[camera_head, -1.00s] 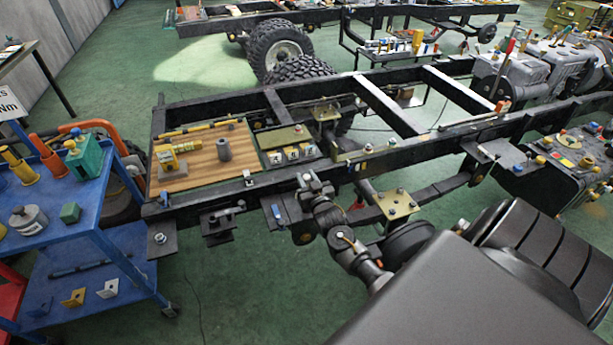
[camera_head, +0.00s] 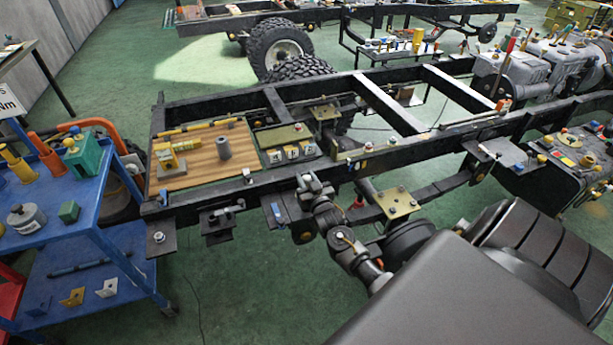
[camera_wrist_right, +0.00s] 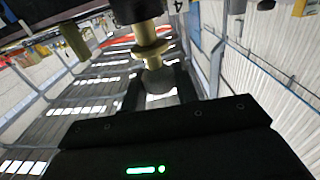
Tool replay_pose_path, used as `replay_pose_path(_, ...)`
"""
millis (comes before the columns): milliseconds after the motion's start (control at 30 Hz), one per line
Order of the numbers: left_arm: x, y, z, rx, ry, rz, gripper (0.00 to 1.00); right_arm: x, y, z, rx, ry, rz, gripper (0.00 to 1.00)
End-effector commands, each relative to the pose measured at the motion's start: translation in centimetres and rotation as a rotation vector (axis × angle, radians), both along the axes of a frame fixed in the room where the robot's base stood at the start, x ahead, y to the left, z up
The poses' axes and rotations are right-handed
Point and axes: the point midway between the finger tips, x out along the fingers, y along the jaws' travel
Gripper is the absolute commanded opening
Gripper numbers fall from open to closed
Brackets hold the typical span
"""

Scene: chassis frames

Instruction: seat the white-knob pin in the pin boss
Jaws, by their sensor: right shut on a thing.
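The pin's brass collar and shaft (camera_wrist_right: 149,44) extend from the knob to a dark cylinder (camera_wrist_right: 135,9), which looks like the pin boss. A length of brass shaft shows between collar and cylinder. I cannot tell whether the tip is inside or only in front of it. In the head view I cannot make out the pin or its boss clearly. My left gripper is not in view.
The black chassis frame (camera_head: 405,157) crosses the head view. A blue cart (camera_head: 95,235) stands at left, and a tyre (camera_head: 278,45) behind. Green floor is clear at lower centre.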

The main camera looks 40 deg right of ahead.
Motion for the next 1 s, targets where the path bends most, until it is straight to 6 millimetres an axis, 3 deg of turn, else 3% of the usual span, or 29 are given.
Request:
replay_pose_path(900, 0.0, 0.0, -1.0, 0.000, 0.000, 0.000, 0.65, 0.0, 0.0, -1.3, -0.001, -0.002, 0.000, 0.01)
replay_pose_path(933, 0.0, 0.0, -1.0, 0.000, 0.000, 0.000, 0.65, 0.0, 0.0, -1.3, -0.001, -0.002, 0.000, 0.34)
replay_pose_path(1000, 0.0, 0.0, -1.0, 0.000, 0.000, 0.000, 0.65, 0.0, 0.0, -1.3, -0.001, -0.002, 0.000, 0.43)
